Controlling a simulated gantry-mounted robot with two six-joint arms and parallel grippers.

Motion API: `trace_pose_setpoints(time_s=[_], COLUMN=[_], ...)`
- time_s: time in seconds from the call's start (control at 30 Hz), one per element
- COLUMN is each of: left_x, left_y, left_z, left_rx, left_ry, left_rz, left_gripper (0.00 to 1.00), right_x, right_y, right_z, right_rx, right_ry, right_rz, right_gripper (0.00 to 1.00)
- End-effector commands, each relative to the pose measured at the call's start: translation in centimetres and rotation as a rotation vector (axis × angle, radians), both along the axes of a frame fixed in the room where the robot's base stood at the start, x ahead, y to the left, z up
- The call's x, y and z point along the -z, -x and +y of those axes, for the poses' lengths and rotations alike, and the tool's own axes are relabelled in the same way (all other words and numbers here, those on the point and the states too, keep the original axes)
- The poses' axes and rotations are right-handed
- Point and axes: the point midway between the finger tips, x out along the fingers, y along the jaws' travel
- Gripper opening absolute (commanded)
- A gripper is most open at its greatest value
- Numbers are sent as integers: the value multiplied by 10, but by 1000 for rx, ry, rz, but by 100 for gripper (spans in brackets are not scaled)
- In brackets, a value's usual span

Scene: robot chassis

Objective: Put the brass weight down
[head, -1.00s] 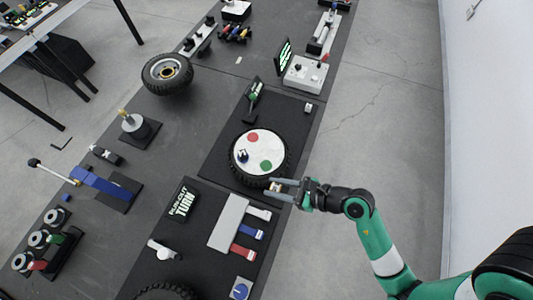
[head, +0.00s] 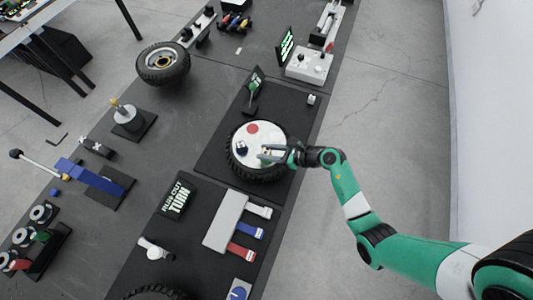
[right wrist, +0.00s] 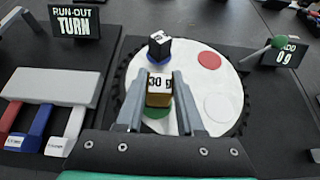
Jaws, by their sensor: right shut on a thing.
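My right gripper (head: 266,154) is over the right part of the white disc (head: 262,138) on the tyre (head: 236,165). In the right wrist view the gripper (right wrist: 158,88) is shut on the brass weight (right wrist: 159,98), a small block labelled "30 g". The green spot (right wrist: 156,112) shows just below and behind the weight; I cannot tell whether the weight touches the disc. A dark block (right wrist: 159,46) stands on the blue spot (right wrist: 151,59). The red spot (right wrist: 209,60) and a pale spot (right wrist: 218,107) are bare. My left gripper is not in view.
A "RUN-OUT TURN" sign (head: 177,197) and a grey block with coloured tabs (head: 225,222) stand nearer the front. A small sign and a green-knobbed lever (head: 252,92) stand behind the disc. A second wheel (head: 163,64) lies at back left.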

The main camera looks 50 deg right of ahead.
Motion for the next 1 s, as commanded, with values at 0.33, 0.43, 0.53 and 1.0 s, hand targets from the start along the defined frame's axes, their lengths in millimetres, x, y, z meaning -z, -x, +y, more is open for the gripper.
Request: trace_pose_setpoints(time_s=[0.33,0.43,0.53,1.0], left_x=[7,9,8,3], left_y=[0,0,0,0], left_z=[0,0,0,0], left_rx=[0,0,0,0], left_ry=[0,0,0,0], left_rz=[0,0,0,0], left_gripper=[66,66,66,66], right_x=[13,17,15,8], right_y=[0,0,0,6], right_z=[0,0,0,-2], right_rx=[0,0,0,3], right_ry=[0,0,0,-1], right_rz=[-1,0,0,0], right_gripper=[0,0,54,66])
